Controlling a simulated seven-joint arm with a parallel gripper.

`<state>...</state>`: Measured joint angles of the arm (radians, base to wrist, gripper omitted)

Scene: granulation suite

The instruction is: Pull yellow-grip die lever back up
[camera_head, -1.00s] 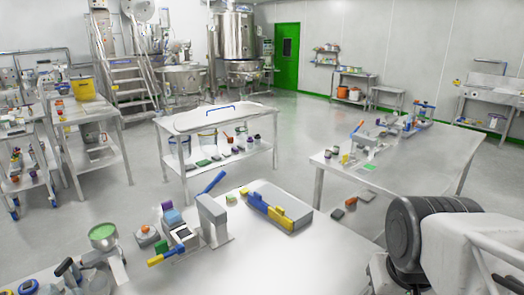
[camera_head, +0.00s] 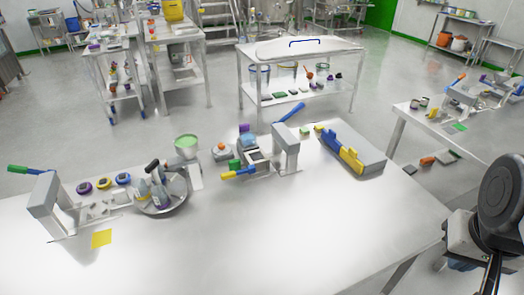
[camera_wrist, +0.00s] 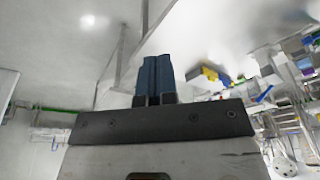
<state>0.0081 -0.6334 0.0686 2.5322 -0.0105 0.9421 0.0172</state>
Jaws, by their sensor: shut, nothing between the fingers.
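The yellow-grip die lever (camera_head: 231,175) belongs to a grey press frame (camera_head: 286,150) standing on the near white table. The lever sticks out to the left, nearly level and low over the table, with a blue section behind its yellow end. My gripper (camera_wrist: 154,58) shows in the wrist view, its two dark blue fingers together and nothing between them. It is well away from the lever. In the head view only part of my arm shows at the right edge, and the gripper is out of that picture.
A blue lever (camera_head: 291,112) slants up behind the press. A yellow-and-blue bar on a grey block (camera_head: 365,152) lies to its right. A pan with tools (camera_head: 163,206) and a green-grip press (camera_head: 46,194) stand left. The near table's front (camera_head: 260,235) is bare.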

